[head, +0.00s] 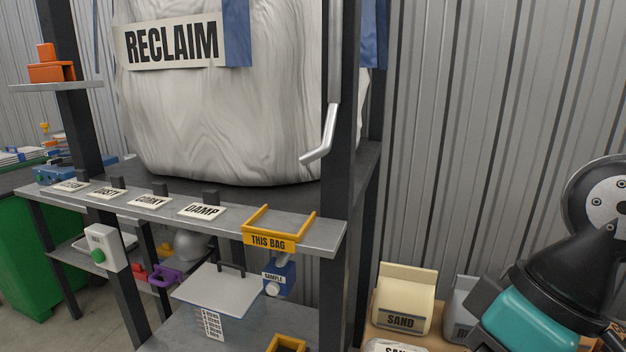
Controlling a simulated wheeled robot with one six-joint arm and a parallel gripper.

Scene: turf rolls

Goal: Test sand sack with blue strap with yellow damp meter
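A large white bulk sack (240,120) labelled RECLAIM stands in a dark frame, with blue straps (237,35) at its upper right. Its top is cut off, and I cannot tell whether it is the sand sack named in the task. A small cream bag (405,290) labelled SAND stands at the lower right; no blue strap shows on it. Another bag (395,346) with a partly cut-off label lies in front of it. I cannot make out a yellow damp meter. My black and teal arm is at the right edge; my gripper's fingertips are not visible.
A grey ledge (225,230) holds several word plates, including DAMP (202,211), and an empty yellow holder (270,243) labelled THIS BAG. A blue SAMPLE item (281,275) hangs below.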

